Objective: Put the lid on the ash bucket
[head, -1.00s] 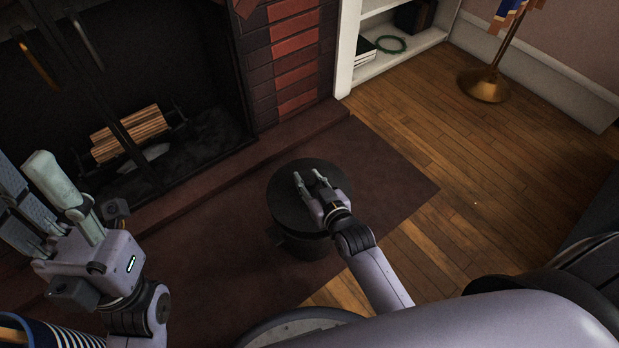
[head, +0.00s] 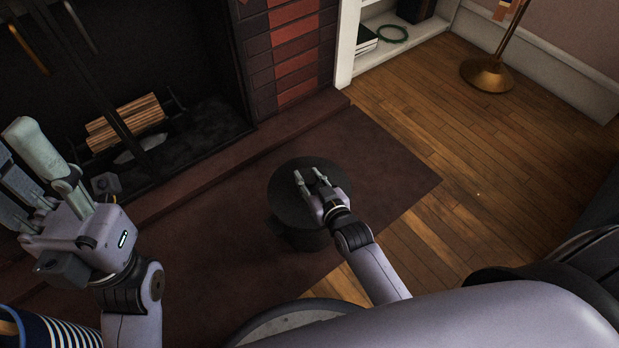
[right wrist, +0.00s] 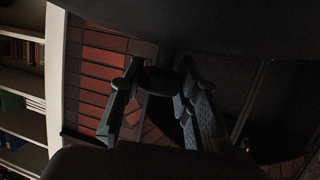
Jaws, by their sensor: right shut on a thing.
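The round dark lid (head: 284,204) is under my right gripper (head: 309,174), in the middle of the head view. The gripper is shut on its knob, a small dark piece between the fingers in the right wrist view (right wrist: 160,81). The lid's flat face is level or nearly so. The dark ash bucket (head: 302,241) stands on the hearth directly beneath and is mostly hidden by the lid. I cannot tell whether lid and rim touch. My left gripper (head: 20,155) is at the far left, empty, with its fingers apart, away from the bucket.
The fireplace (head: 215,110) with a stack of logs (head: 125,122) is at the back left. A white shelf (head: 400,55) and a brass stand (head: 487,74) are at the back right. A striped basket (head: 65,332) is at the lower left. Wooden floor lies clear at the right.

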